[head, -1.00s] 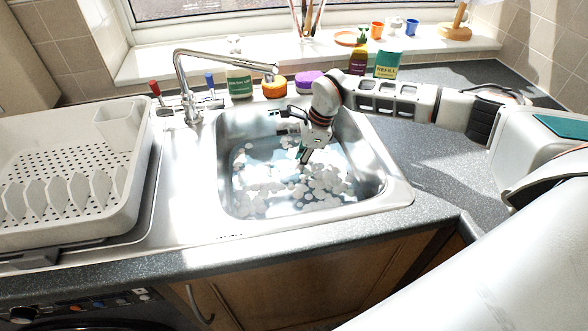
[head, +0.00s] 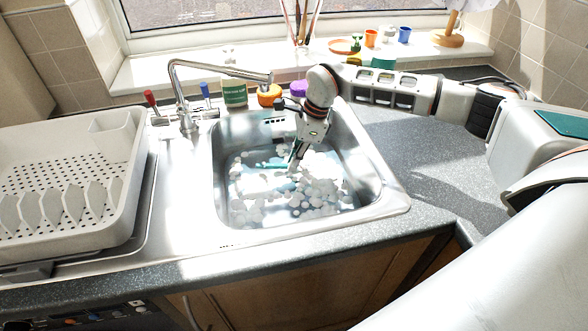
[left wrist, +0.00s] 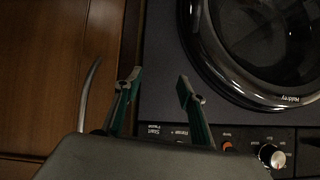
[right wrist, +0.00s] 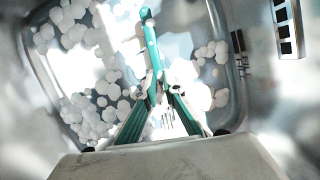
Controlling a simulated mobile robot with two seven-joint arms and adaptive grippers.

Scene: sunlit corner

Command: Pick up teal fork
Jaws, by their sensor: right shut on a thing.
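The teal fork shows in the right wrist view (right wrist: 150,48), its teal handle reaching away past the fingertips and its metal tines lying between the fingers. My right gripper (right wrist: 158,88) is shut on it. In the head view my right gripper (head: 293,165) points down into the sink (head: 385,195), among white suds, with a bit of the teal handle (head: 274,165) showing to its left. I cannot tell whether the fork is clear of the water. My left gripper (left wrist: 157,82) is open and empty in front of a washing machine (left wrist: 265,45) and wooden cupboard door (left wrist: 50,70).
A chrome tap (head: 215,70) arches over the back left of the sink. A white dish rack (head: 65,165) stands to the left. Tubs and sponges line the back edge, including an orange one (head: 269,95). The worktop (head: 400,150) right of the sink is clear.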

